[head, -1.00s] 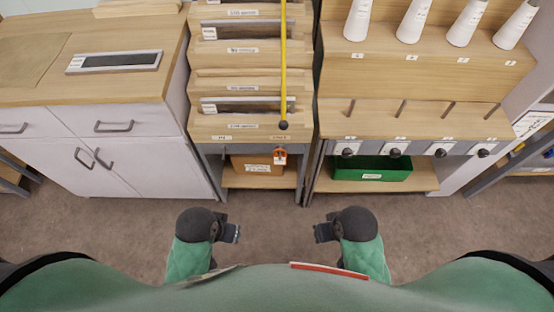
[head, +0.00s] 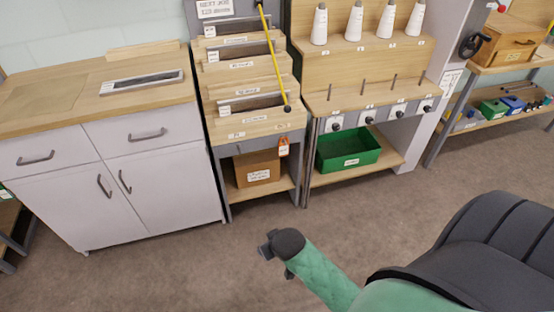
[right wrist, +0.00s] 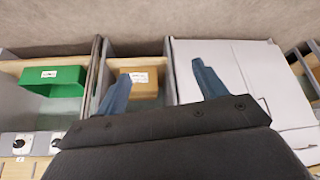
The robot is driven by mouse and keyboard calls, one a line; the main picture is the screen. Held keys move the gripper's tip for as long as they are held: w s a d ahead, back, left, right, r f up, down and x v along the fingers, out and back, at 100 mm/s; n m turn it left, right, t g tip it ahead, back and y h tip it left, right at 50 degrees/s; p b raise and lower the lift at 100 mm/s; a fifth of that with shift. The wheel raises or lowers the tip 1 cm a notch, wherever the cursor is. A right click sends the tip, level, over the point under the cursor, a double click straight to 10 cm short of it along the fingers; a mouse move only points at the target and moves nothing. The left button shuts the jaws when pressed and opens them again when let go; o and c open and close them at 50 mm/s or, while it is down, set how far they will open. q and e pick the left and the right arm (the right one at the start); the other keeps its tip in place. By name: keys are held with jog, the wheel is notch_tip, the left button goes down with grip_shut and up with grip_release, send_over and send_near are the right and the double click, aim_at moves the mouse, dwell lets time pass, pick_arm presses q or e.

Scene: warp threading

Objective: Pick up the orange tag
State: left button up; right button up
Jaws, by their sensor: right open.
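The orange tag (head: 284,147) is small, with a pale lower part. It hangs at the front right of the stepped wooden rack (head: 262,128) in the head view, beside the cardboard box on the shelf below. My right gripper (head: 266,250) is in front of the rack, lower in the picture and well apart from the tag. In the right wrist view, the two blue-grey fingers of my right gripper (right wrist: 161,70) are spread with nothing between them. I cannot make out the tag in that view. My left gripper is not in view.
A labelled cardboard box (head: 257,168) sits on the rack's lower shelf. A green bin (head: 348,148) is on the shelf to the right, below white cones. A white cabinet (head: 140,180) stands left. A yellow rod (head: 271,55) leans over the rack. The floor (head: 210,270) in front is clear.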

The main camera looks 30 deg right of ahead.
jog(key=w+d+f+t+b, duration=0.1)
jog(key=w+d+f+b, duration=0.1)
jog(key=w+d+f, duration=0.3)
jog(key=m+t+h+b, duration=0.3)
jog(key=t+b, duration=0.4)
jog(key=b, duration=0.1)
send_near(284, 145)
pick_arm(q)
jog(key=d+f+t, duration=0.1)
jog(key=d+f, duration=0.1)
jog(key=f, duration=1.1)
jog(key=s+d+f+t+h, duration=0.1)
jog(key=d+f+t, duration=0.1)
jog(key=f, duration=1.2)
pick_arm(e)
jog(key=shift+x, duration=4.05)
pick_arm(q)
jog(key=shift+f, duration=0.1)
pick_arm(e)
jog(key=shift+c, duration=0.4)
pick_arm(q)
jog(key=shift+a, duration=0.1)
pick_arm(e)
jog(key=c, duration=1)
